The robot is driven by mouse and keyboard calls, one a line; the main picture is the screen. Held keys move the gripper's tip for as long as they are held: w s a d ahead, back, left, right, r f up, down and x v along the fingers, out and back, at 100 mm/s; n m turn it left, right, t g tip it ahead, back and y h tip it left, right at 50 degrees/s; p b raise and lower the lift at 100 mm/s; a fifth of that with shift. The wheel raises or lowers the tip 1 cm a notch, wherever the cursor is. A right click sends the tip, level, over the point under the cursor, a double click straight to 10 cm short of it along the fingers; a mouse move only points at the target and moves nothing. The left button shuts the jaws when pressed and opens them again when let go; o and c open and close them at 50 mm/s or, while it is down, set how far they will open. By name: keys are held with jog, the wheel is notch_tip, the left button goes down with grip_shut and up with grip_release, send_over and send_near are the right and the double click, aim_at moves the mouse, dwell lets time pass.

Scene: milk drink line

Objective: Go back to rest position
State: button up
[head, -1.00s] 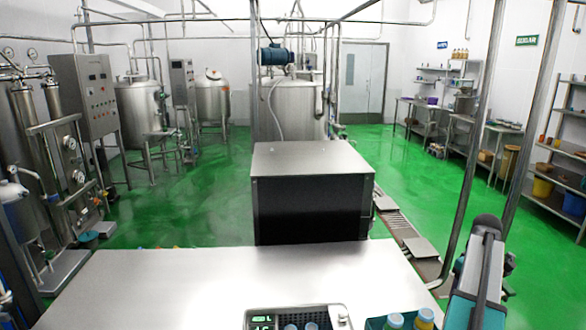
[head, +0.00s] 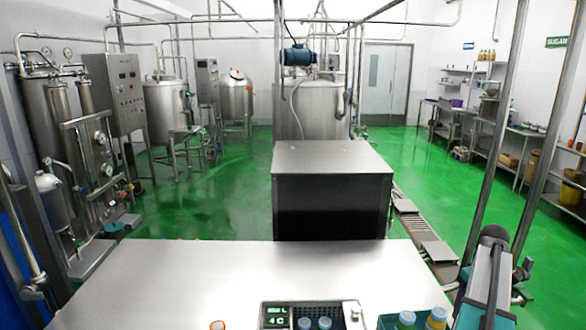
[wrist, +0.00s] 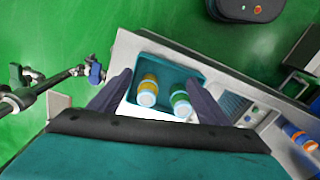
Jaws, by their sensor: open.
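My gripper (wrist: 160,82) is open, its two dark fingers apart in the wrist view. Nothing is held between them. Below them is a teal crate (wrist: 178,66) with a yellow bottle (wrist: 148,91) and a green-labelled bottle (wrist: 180,103) in it. In the head view the crate (head: 388,322) is cut by the bottom edge, with bottle caps showing. My arm stands at the lower right there, and the gripper itself is out of that view.
A steel table (head: 180,285) spans the front. A chilled box with a 4C display (head: 277,316) holds bottles left of the crate. A dark steel box (head: 332,205) stands beyond the table.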

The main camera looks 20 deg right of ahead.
jog(key=w+a+f, duration=0.4)
jog(key=w+a, duration=0.1)
jog(key=a, duration=0.4)
jog(key=w+a+f, duration=0.4)
jog(key=a+f, duration=0.1)
jog(key=a, duration=0.4)
jog(key=w+a+f, duration=0.4)
jog(key=w+a, duration=0.1)
jog(key=a, duration=0.5)
jog(key=s+a+f, duration=0.1)
jog(key=a+f, duration=0.2)
jog(key=a, duration=0.6)
jog(key=s+a+f, duration=0.1)
jog(key=a+f, duration=0.3)
jog(key=a, duration=0.6)
jog(key=s+a+f, duration=0.1)
jog(key=a+f, duration=0.2)
jog(key=a, duration=0.6)
jog(key=s+f+n+g+b, duration=0.1)
jog(key=s+f+g+b, duration=0.4)
jog(key=s+f, duration=2.1)
notch_tip(320, 180, down, 2)
jog(key=b, duration=0.5)
jog(key=shift+a+f+g, duration=0.15)
jog(key=shift+g, duration=0.25)
